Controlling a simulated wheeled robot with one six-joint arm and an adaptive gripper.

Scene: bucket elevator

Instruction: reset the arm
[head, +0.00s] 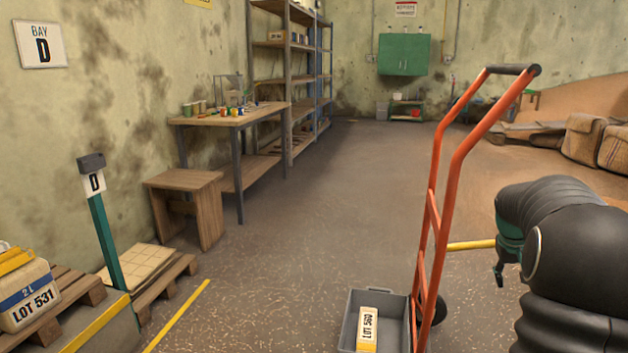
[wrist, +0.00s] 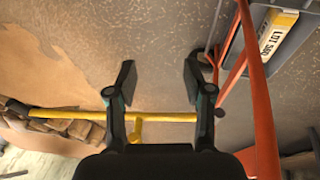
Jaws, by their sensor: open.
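My gripper shows in the wrist view (wrist: 158,82) with its two dark fingers spread apart. In the head view my dark arm is at the right edge, bent, with part of the gripper (head: 500,272) hanging down to the right of the orange hand truck (head: 435,215). Most of the gripper is hidden there by my arm.
A grey bin (head: 393,346) with a box labelled LOT (head: 367,329) sits at the hand truck's foot. A yellow bar (head: 471,245) lies behind my gripper. A labelled container (head: 28,295) stands on a pallet at left. The middle floor is clear.

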